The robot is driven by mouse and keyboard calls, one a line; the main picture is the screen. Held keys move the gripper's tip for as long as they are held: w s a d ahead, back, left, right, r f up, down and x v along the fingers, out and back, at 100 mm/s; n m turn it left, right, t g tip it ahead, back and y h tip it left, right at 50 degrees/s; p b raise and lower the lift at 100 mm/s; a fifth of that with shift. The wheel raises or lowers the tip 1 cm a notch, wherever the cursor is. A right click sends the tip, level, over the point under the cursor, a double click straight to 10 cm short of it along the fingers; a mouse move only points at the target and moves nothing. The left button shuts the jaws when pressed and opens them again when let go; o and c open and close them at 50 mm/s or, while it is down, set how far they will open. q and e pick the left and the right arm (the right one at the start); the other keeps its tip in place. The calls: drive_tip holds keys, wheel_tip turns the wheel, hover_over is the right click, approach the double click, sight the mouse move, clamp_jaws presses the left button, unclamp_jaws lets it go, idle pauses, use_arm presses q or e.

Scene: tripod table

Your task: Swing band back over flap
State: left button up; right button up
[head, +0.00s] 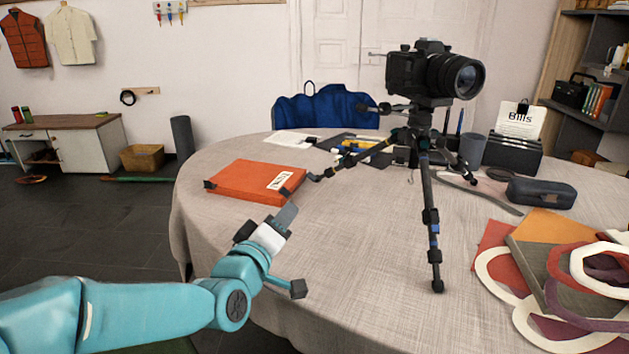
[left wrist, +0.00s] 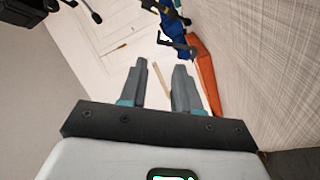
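An orange folder (head: 250,181) with a white label lies on the left part of the round table. It has small dark pieces at its left corner and near its right edge. No band or flap can be clearly made out on it. My left gripper (head: 287,214) is in front of the folder's right end, apart from it. In the left wrist view the folder (left wrist: 203,75) shows as an orange strip beyond the right finger. The gripper's two grey fingers (left wrist: 158,85) are spread with nothing between them. My right gripper is in neither view.
A camera (head: 434,72) on a black tripod (head: 431,215) stands on the table (head: 350,250), one leg reaching close to the folder's right side. A glasses case (head: 541,193) and a pile of coloured pieces (head: 560,280) lie at right. The table's front middle is clear.

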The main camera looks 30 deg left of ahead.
sight(313, 181)
use_arm(q)
drive_tip(key=b+x, duration=0.1)
drive_tip(key=x, duration=1.4)
drive_tip(key=shift+w, duration=0.4)
drive_tip(key=shift+r, duration=0.1)
clamp_jaws()
